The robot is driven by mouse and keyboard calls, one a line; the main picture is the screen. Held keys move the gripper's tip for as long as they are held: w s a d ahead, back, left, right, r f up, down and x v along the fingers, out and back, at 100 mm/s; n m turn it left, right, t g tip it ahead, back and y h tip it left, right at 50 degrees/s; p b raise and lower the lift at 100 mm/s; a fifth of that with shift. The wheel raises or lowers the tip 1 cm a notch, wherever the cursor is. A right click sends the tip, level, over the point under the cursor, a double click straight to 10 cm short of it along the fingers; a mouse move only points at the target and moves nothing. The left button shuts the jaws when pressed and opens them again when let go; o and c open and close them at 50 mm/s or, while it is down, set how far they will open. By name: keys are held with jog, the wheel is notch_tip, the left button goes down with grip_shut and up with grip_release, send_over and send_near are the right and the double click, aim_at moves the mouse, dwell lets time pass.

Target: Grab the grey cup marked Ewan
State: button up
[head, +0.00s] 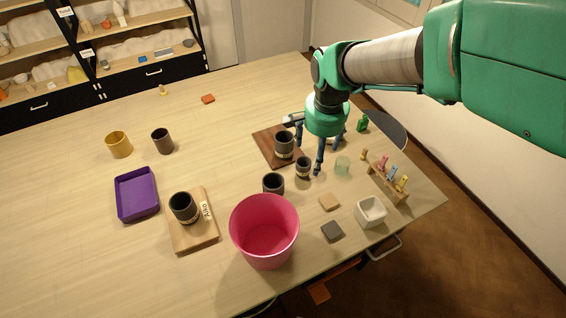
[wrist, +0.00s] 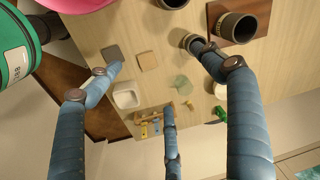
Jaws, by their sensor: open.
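Several dark grey cups stand on the table, and I cannot read the name Ewan on any. One cup (head: 284,145) with a pale band is on a dark wooden board (head: 264,148). A smaller banded cup (head: 303,168) is in front of it, and another cup (head: 273,184) is behind the pink bin. A further cup (head: 183,207) is on a light board (head: 196,238) with a lettered tag (head: 207,211). My three-fingered gripper (head: 318,150) is open and empty, above and right of the smaller cup. In the wrist view a fingertip overlaps that cup (wrist: 192,42).
A pink bin (head: 264,215) stands at the front. A purple tray (head: 137,194), a yellow cup (head: 119,145) and a brownish cup (head: 162,141) are left. A green glass (head: 342,166), white bowl (head: 371,211) and wooden rack (head: 388,185) are right. The table's back middle is mostly clear.

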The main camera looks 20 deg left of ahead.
jog(key=m+g+p, duration=0.1)
send_near(274, 191)
jog(key=w+a+f, duration=0.2)
jog(key=w, duration=0.2)
jog(key=shift+s+a+h, duration=0.15)
jog(key=shift+a+h, duration=0.1)
jog(key=shift+h, duration=0.15)
jog(key=shift+f, duration=4.2)
jog(key=shift+d+f+b, duration=0.15)
jog(key=shift+f+b, duration=0.4)
jog(key=shift+f, duration=2.05)
